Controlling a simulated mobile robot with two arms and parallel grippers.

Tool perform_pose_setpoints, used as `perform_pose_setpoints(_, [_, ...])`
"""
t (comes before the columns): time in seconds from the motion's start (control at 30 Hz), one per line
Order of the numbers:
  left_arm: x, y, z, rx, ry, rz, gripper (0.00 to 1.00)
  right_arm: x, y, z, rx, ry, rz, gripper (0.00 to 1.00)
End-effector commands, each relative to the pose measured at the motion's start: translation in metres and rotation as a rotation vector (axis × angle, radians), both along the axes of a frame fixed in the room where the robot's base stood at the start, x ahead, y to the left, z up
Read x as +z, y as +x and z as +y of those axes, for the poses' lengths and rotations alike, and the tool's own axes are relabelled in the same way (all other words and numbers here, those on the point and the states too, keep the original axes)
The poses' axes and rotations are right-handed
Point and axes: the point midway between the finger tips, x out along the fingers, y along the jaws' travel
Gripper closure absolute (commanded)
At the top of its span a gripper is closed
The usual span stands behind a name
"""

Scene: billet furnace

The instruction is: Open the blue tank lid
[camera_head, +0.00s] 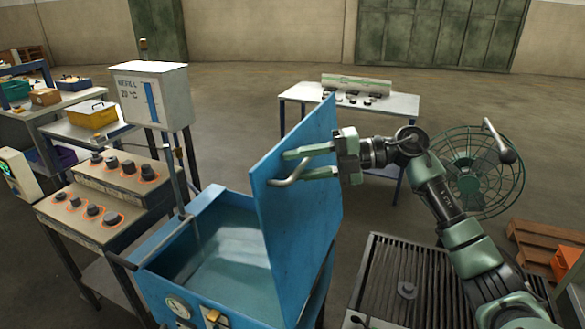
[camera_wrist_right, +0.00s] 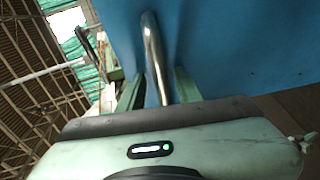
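The blue tank (camera_head: 190,235) stands open in the lower middle of the head view, with pale liquid inside. Its blue lid (camera_head: 300,215) is swung up and stands steeply tilted along the tank's right side. A curved metal handle (camera_head: 283,181) sits on the lid's face; it also shows as a shiny bar in the right wrist view (camera_wrist_right: 153,55). My left gripper is not in view.
A control desk with knobs (camera_head: 98,212) stands left of the tank, and a white gauge box (camera_head: 152,95) behind it. A table (camera_head: 400,103) is behind the lid. A green fan (camera_head: 478,170) and a dark grate (camera_head: 395,275) are at right. Open floor lies beyond.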

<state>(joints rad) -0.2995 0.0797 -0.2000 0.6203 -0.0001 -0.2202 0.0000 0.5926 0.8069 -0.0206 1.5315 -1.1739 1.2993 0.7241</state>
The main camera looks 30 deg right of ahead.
Motion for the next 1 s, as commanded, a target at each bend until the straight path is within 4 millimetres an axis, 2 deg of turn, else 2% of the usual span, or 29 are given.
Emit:
perform_pose_setpoints(0.03, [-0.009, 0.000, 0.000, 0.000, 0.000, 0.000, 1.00, -0.003, -0.003, -0.009, -0.005, -0.004, 0.000, 0.66])
perform_pose_setpoints(0.2, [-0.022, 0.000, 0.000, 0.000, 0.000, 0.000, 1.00, 0.002, -0.017, -0.035, -0.006, -0.004, 0.001, 0.66])
perform_pose_setpoints(0.37, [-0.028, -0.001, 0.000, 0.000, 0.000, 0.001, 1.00, 0.008, -0.025, -0.052, -0.003, -0.001, 0.000, 0.66])
perform_pose_setpoints(0.8, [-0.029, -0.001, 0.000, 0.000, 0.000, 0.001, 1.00, 0.012, -0.028, -0.058, -0.002, 0.001, -0.001, 0.66])
perform_pose_setpoints(1.0, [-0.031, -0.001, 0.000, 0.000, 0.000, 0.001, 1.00, 0.013, -0.033, -0.069, -0.004, -0.001, 0.001, 0.66])
